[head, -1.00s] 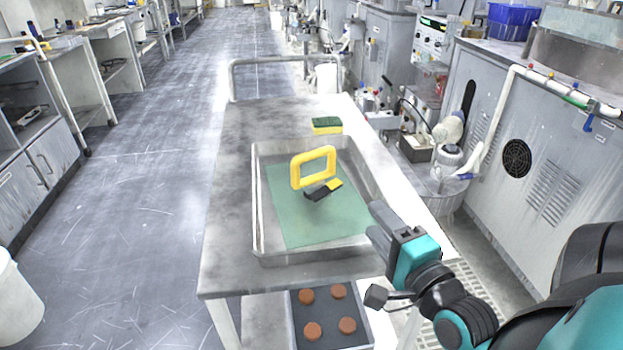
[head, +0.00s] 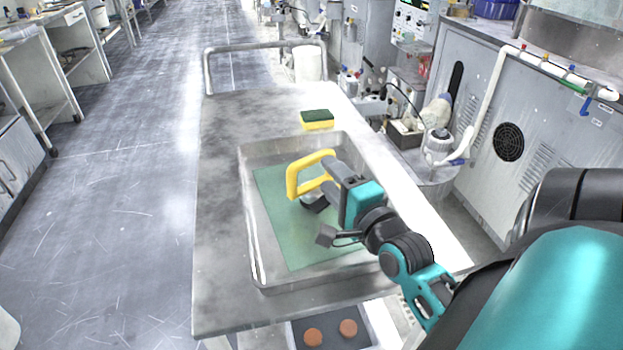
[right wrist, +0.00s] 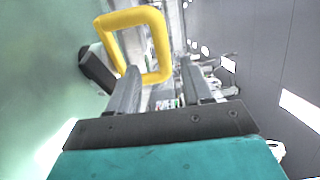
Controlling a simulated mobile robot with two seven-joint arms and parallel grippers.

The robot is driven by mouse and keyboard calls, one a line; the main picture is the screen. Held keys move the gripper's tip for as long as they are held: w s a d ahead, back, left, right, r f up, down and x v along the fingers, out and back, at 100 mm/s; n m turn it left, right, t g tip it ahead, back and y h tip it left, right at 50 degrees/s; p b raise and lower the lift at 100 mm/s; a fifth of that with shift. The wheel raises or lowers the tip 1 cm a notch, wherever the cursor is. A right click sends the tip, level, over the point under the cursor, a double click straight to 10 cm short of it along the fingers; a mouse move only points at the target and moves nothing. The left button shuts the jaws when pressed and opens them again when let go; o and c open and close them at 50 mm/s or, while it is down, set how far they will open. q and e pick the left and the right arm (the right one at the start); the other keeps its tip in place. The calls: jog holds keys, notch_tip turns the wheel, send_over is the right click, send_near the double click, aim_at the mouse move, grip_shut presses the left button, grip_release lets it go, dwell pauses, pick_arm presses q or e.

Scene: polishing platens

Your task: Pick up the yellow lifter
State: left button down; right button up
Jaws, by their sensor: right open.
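The yellow lifter (head: 293,180) has a yellow loop handle and a dark foot, partly hidden behind my right gripper in the head view. It is over the green mat (head: 275,215) inside the metal tray (head: 262,270). My right gripper (head: 328,178) is open, with its fingers close to the right side of the loop. In the right wrist view the loop (right wrist: 161,45) shows just beyond the fingers (right wrist: 160,88), and one side of it lines up with the gap. Contact cannot be told. My left gripper is not in view.
A yellow and green sponge (head: 317,120) lies on the table (head: 225,200) beyond the tray. Brown discs (head: 348,328) sit in a dark tray below the table's front edge. Grey machines stand along the right. The table's left side is clear.

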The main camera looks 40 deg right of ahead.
aim_at(314, 161)
jog(key=shift+a+r+x, duration=0.1)
jog(key=shift+a+x, duration=0.1)
jog(key=shift+x, duration=1.45)
jog(key=shift+a+r+x, duration=0.1)
jog(key=shift+a+x, duration=0.05)
jog(key=shift+x, duration=1.5)
jog(key=shift+w, duration=0.1)
jog(key=shift+c, duration=0.3)
grip_shut()
jog(key=shift+r, duration=0.15)
